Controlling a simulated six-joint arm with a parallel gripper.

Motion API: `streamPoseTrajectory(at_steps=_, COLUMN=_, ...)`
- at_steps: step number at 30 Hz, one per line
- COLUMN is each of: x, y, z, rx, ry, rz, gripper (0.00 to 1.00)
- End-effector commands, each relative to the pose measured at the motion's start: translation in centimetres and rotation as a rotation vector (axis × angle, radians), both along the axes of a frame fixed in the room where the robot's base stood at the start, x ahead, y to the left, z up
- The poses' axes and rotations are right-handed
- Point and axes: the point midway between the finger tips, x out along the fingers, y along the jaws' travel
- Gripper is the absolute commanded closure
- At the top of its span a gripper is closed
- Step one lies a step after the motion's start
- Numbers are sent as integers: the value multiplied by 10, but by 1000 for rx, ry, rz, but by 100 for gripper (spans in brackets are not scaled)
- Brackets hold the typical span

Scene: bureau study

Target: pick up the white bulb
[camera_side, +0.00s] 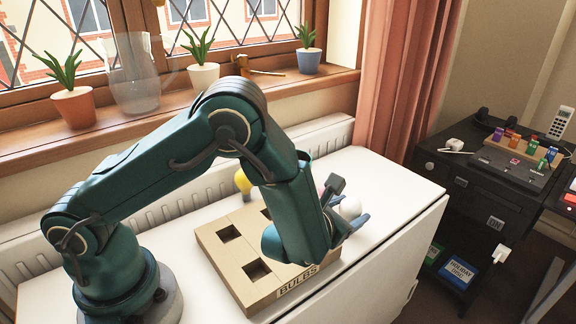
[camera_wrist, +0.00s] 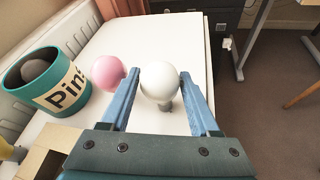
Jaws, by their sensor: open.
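The white bulb (camera_wrist: 158,82) stands between the two fingers of my gripper (camera_wrist: 156,90) in the wrist view, with its round glass up and its metal base toward me. A small gap shows beside the right finger; on the left the finger is close to the glass. My gripper is open. In the side view the white bulb (camera_side: 350,208) shows between the fingertips of my gripper (camera_side: 350,215), partly hidden by them. It is over the white table near its right edge.
A pink bulb (camera_wrist: 107,72) is just left of the left finger. A teal pot marked "Pin" (camera_wrist: 45,82) stands further left. The wooden box labelled BULBS (camera_side: 235,262) has square holes. A yellow bulb (camera_side: 243,183) is behind it. The table (camera_side: 385,180) is clear beyond the gripper.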

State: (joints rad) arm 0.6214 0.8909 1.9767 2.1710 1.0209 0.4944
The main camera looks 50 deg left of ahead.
Motion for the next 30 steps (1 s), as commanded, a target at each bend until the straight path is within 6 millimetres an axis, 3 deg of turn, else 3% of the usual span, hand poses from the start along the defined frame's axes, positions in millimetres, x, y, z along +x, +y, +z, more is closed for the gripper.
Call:
streamPoseTrajectory(at_steps=6, x=24, y=7, z=-10, rx=0, ry=-1, rz=2, gripper=38)
streamPoseTrajectory(at_steps=15, x=28, y=7, z=-12, rx=1, ry=0, rz=0, gripper=38)
streamPoseTrajectory(at_steps=16, x=28, y=7, z=-12, rx=1, ry=0, rz=0, gripper=42)
streamPoseTrajectory(at_steps=18, x=28, y=7, z=-12, rx=1, ry=0, rz=0, gripper=68)
streamPoseTrajectory(at_steps=21, x=28, y=7, z=-11, rx=1, ry=0, rz=0, gripper=100)
streamPoseTrajectory(at_steps=30, x=28, y=7, z=-9, rx=1, ry=-1, rz=1, gripper=100)
